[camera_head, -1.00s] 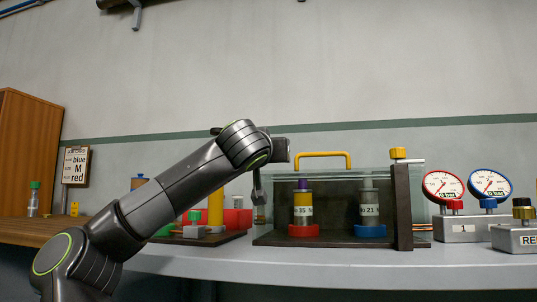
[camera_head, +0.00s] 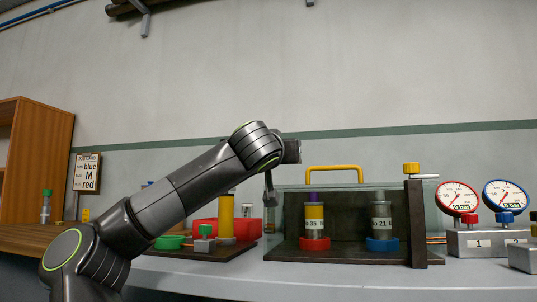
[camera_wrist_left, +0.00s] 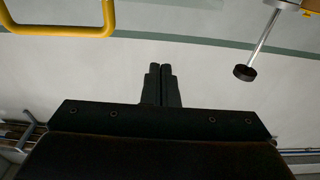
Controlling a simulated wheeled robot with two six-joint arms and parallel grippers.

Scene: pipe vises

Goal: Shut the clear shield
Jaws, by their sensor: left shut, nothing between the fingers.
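The clear shield (camera_head: 350,205) is a see-through panel at the dark box on the bench in the head view. Its yellow handle (camera_head: 334,168) stands above the box, and also shows at the top left of the left wrist view (camera_wrist_left: 60,30). I cannot tell clearly how far the shield is open. My left gripper (camera_head: 270,190) is at the box's upper left corner, left of the handle. In the left wrist view its fingers (camera_wrist_left: 161,85) are together and empty, apart from the handle. My right gripper is not in view.
Two cylinders stand in the box, in a red base (camera_head: 314,244) and a blue base (camera_head: 382,245). A dark post with a yellow knob (camera_head: 411,168) stands at its right end. Gauges (camera_head: 457,198) are farther right. Red and green parts (camera_head: 170,242) lie left, behind my arm.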

